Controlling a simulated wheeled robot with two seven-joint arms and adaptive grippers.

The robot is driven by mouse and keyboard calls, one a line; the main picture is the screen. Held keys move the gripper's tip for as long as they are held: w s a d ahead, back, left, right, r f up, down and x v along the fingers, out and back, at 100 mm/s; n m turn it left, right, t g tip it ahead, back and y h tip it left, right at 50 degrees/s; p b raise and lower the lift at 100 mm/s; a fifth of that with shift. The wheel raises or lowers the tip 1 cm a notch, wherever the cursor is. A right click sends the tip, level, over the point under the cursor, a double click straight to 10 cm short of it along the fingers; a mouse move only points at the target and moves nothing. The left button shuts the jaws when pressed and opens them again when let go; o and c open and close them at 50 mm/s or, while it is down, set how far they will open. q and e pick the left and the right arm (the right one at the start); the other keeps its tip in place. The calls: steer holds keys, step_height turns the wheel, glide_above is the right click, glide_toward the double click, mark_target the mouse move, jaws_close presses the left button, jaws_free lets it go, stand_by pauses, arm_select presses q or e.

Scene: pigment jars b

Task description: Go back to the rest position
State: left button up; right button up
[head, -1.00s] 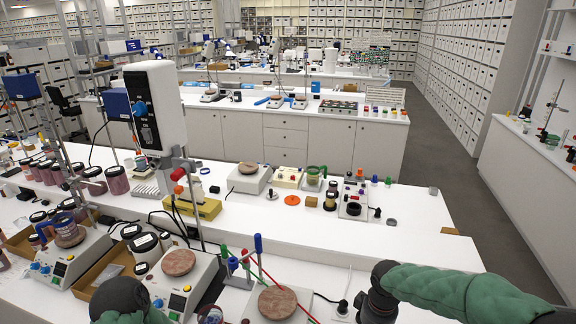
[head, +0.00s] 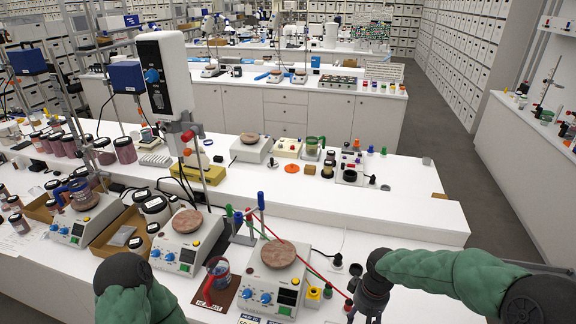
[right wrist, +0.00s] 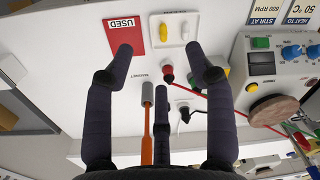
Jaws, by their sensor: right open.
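My right gripper (right wrist: 165,62) is open in the right wrist view, its dark fingers spread with nothing between them. It hangs above the white bench, over the area by a red USED card (right wrist: 124,32) and a small white tray (right wrist: 175,30) holding a yellow and a white piece. In the head view the right gripper (head: 366,308) is at the lower right, beside the front hotplate (head: 268,282), its tips near the picture's bottom edge. My left arm shows at the lower left as a dark joint and green sleeve; its gripper is out of view.
A beaker with a red holder (head: 217,277) stands left of the front hotplate. A red cable (head: 318,272) runs towards the right gripper. An orange-handled rod (right wrist: 161,130) lies below the fingers in the wrist view. More hotplates and jars crowd the left.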

steer(key=s+a+f+m+y, duration=0.2)
steer(key=s+a+f+m, duration=0.15)
steer(key=s+f, duration=0.7)
steer(key=s+a+f+m+y, duration=0.1)
steer(key=s+a+f+m, duration=0.2)
steer(key=s+a+f, duration=0.75)
arm_select(q)
step_height(320, 180, down, 18)
steer(key=b, duration=1.8)
steer(key=shift+s+f, duration=0.15)
arm_select(e)
steer(key=w+d+f, duration=0.1)
steer(key=w+f, duration=0.1)
steer(key=f, duration=0.8)
steer(key=w+d+f+n, duration=0.1)
steer(key=w+d+f, duration=0.1)
steer(key=f, duration=0.8)
steer(key=shift+w+d+t, duration=0.25)
steer(key=shift+w+t, duration=0.05)
steer(key=shift+w, duration=0.1)
arm_select(q)
steer(key=shift+c, duration=0.3)
arm_select(e)
steer(key=shift+c, duration=0.3)
